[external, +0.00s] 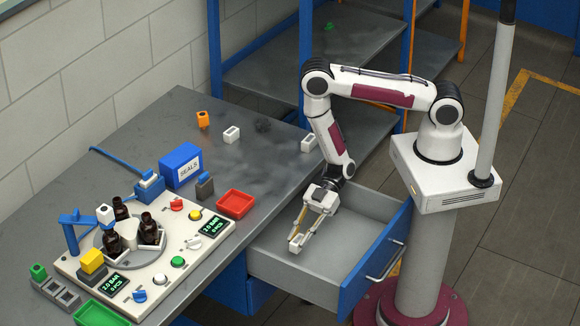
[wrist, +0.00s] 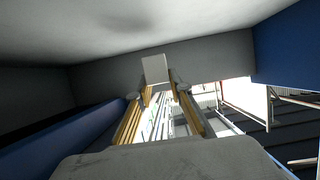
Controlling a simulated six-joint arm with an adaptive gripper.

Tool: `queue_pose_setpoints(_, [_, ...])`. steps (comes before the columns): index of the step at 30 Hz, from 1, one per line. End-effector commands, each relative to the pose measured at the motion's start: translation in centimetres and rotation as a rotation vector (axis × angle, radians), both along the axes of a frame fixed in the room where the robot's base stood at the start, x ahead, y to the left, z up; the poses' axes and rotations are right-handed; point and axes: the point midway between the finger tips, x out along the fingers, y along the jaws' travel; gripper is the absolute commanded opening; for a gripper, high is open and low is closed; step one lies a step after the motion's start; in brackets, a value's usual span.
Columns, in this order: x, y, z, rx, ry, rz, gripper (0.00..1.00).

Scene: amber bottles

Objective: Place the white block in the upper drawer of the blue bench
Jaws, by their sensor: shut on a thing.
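The upper drawer (external: 383,216) of the blue bench (external: 232,283) is pulled out, with its grey inside showing and its blue front at the right. My gripper (external: 299,236) points down over the left part of the open drawer. It is shut on a small white block (external: 296,243), which appears low over or within the drawer; its exact height above the floor is unclear. In the wrist view the white block (wrist: 155,69) sits between the fingertips of my gripper (wrist: 158,88), with grey drawer walls around. Two other white blocks stand on the bench top, one in the middle (external: 231,134) and one near the right edge (external: 309,142).
A fixture panel (external: 150,262) with amber bottles (external: 148,229) fills the bench's front left. A red tray (external: 236,204), a blue SEALS box (external: 181,165) and an orange block (external: 203,119) are also on top. The drawer's walls surround my gripper; its floor looks bare.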

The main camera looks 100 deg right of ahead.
Motion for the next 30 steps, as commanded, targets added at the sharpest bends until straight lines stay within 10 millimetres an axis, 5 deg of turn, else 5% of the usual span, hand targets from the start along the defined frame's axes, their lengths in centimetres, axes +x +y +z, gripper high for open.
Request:
queue_pose_setpoints(21, [0.0, 0.0, -3.9, 0.000, 0.000, 0.000, 0.00])
queue_pose_setpoints(30, [0.0, 0.0, -4.1, 0.001, -0.001, 0.000, 0.00])
